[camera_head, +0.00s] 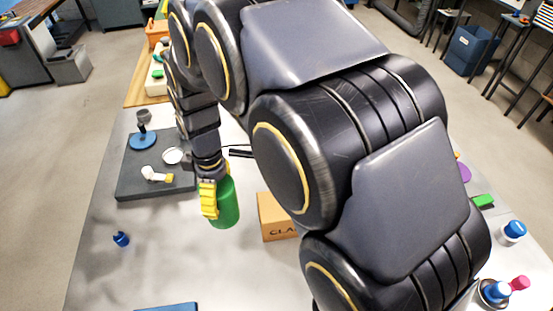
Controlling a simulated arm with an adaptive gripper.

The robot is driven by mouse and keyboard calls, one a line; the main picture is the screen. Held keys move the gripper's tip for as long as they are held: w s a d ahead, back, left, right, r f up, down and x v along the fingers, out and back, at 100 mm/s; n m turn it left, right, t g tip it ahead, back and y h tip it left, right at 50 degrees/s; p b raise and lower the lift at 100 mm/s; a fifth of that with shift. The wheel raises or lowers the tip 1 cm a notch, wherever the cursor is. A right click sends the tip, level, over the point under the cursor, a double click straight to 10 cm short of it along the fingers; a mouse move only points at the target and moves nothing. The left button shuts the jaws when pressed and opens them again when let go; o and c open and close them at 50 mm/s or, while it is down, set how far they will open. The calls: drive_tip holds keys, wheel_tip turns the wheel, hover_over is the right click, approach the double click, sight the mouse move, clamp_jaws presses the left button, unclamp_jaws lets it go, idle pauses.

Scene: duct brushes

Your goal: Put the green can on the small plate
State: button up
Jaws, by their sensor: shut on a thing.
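The green can (228,208) is upright at the middle of the white table, left of the cardboard box. My gripper (210,198), with yellow fingers, is shut on the can from its upper left side. The fingers and wrist cover part of the can. I cannot tell whether the can's base touches the table. A small pale round plate (173,155) lies on the dark grey mat, to the upper left of the can. My arm passes just right of the plate.
The dark grey mat (130,184) also bears a blue-based stand (143,138) and a white bent piece (155,174). A small blue item (121,239) lies left. A cardboard box (275,220) is close right of the can. The front left table is mostly clear.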

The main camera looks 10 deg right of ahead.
drive_tip(key=d+r+m, duration=0.3)
drive_tip(key=d+m, duration=0.4)
drive_tip(key=d, duration=1.6)
drive_tip(key=s+d+r+m, duration=0.2)
drive_tip(key=s+d+m, duration=0.3)
drive_tip(key=s+d, duration=0.85)
drive_tip(key=w+d+f, duration=0.9)
drive_tip(key=w+d, duration=0.1)
drive_tip(key=d, duration=0.2)
drive_tip(key=shift+f, duration=0.35)
drive_tip(key=shift+d+f, duration=0.1)
drive_tip(key=shift+f, duration=1.35)
drive_tip(key=shift+f, duration=0.2)
drive_tip(key=o, duration=1.1)
